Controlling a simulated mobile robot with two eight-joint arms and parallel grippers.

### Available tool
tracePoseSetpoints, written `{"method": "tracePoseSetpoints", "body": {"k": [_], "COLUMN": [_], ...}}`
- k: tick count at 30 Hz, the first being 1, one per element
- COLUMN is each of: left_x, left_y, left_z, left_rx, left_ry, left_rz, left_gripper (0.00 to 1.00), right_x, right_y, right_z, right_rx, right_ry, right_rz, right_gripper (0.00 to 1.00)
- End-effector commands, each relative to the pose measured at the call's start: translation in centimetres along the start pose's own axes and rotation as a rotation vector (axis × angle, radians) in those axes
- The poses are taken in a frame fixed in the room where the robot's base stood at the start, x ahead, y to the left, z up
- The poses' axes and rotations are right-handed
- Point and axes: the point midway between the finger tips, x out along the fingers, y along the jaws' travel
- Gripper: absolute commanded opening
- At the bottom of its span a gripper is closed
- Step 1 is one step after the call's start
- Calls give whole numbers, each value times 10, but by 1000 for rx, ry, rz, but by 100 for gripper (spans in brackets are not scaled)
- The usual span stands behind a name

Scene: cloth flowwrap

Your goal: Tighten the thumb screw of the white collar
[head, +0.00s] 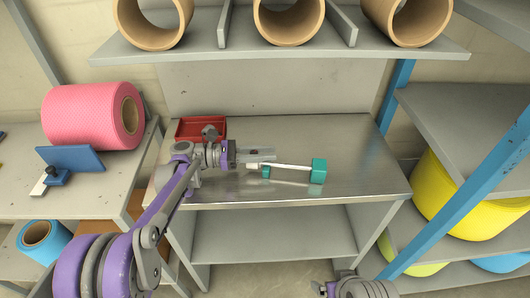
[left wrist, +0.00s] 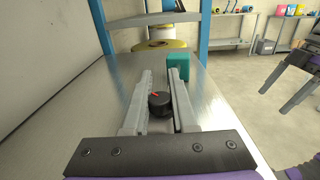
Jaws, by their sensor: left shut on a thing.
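A thin pale rod (head: 290,166) lies low over the metal bench, with a teal block (head: 318,170) at its right end and a smaller teal piece (head: 266,172) near its left end. A small white piece, likely the white collar (head: 252,166), shows at the left end, partly hidden by my gripper. My left gripper (head: 272,155) reaches in from the left above it. In the left wrist view my left gripper (left wrist: 160,76) is shut on a black round thumb screw (left wrist: 160,103) with a red mark. My right gripper (left wrist: 283,94) is apart from the bench, its fingers spread.
A red tray (head: 187,130) stands at the bench's back left. A shelf with cardboard rolls (head: 290,22) hangs above. A pink roll (head: 92,115) and a blue plate (head: 74,158) are on the left table. A blue post (head: 470,180) stands at right. The bench's right side is clear.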

Motion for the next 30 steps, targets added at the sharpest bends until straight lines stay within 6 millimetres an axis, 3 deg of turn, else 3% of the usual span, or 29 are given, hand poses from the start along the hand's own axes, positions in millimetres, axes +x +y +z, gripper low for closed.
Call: {"method": "tracePoseSetpoints", "body": {"k": [23,24,28,30], "left_x": [0,0,0,0], "left_y": [0,0,0,0], "left_z": [0,0,0,0], "left_rx": [0,0,0,0], "left_ry": [-1,-1,-1,-1], "left_rz": [1,1,1,1], "left_gripper": [0,29,52,56], "right_x": [0,0,0,0], "right_y": [0,0,0,0], "right_z": [0,0,0,0], "right_rx": [0,0,0,0], "right_ry": [0,0,0,0], "right_rz": [0,0,0,0], "right_gripper": [97,97,97,97]}}
